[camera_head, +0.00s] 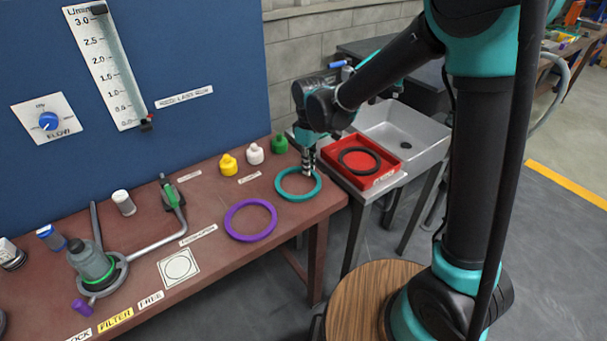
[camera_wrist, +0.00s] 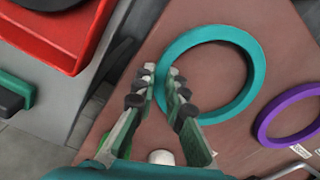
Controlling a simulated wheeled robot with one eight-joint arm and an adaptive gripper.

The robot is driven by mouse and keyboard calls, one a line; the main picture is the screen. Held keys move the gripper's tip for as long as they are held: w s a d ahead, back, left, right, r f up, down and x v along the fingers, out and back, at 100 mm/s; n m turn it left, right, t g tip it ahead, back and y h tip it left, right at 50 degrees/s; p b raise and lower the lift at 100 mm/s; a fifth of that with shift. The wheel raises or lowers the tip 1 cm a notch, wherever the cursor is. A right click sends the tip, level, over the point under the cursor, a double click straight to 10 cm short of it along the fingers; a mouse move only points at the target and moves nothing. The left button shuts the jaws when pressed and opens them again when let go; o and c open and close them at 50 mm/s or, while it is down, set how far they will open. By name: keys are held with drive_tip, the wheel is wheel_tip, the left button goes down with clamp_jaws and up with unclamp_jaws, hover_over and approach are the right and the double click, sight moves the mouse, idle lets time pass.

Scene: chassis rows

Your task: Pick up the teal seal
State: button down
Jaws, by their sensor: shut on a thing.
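The teal seal (camera_head: 297,199) is a flat ring at the right end of the brown bench, near its edge. My gripper (camera_head: 310,174) reaches down over the seal's right side in the head view. In the wrist view my gripper (camera_wrist: 162,72) has one finger on each side of the band of the teal seal (camera_wrist: 262,75), at the left of the ring. It is shut on that band. The ring appears flat at bench height; I cannot tell whether it touches the bench. The fingers hide part of the band.
A purple ring (camera_head: 229,222) lies beside the seal. Yellow (camera_head: 228,166), white (camera_head: 255,154) and green (camera_head: 279,145) weights or caps stand behind. A red tray (camera_head: 346,180) with a black ring (camera_head: 343,160) sits right, by a metal sink (camera_head: 425,150). A blue panel (camera_head: 180,60) rises behind the bench.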

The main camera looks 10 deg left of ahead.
wheel_tip(320, 180, up, 20)
idle(0.5)
